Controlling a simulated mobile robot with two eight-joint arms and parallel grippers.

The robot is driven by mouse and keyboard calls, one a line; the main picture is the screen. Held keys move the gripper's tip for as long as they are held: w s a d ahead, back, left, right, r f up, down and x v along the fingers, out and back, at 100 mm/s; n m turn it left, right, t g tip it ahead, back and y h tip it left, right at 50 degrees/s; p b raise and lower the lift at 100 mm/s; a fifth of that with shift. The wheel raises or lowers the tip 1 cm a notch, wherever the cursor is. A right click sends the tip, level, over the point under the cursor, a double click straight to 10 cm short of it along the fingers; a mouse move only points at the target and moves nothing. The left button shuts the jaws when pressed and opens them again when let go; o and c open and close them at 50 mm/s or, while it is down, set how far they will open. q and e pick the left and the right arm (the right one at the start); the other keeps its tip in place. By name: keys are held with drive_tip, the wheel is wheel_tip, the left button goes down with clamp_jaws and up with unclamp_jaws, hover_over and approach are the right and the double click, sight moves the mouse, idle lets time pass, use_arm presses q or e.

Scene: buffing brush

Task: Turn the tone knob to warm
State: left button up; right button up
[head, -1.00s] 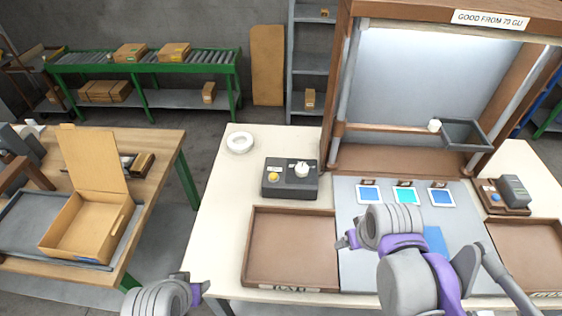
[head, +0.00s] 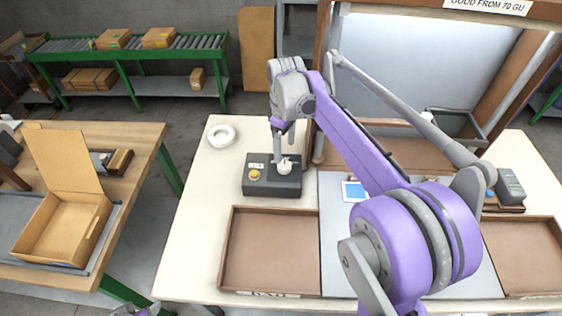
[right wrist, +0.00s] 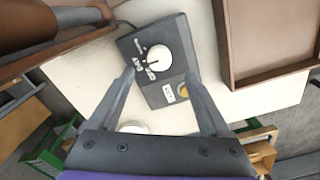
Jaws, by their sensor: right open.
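The dark grey control box (head: 272,178) stands on the pale table and carries a white round tone knob (head: 285,167) and a yellow button (head: 254,175). My right gripper (head: 281,152) is over the box, close above the knob. In the right wrist view its fingers (right wrist: 160,77) are spread and empty, with the knob ahead between them. Contact cannot be told. My left gripper (head: 142,310) barely shows at the bottom edge.
A white ring (head: 221,136) lies behind and left of the box. A brown tray (head: 227,250) lies in front of it. The wooden booth frame (head: 321,110) rises to the right. An open cardboard box (head: 62,230) sits on the left bench.

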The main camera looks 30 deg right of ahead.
sight(284, 165)
wheel_tip(284, 165, down, 7)
drive_tip(key=shift+f, duration=0.15)
clamp_jaws()
idle(0.5)
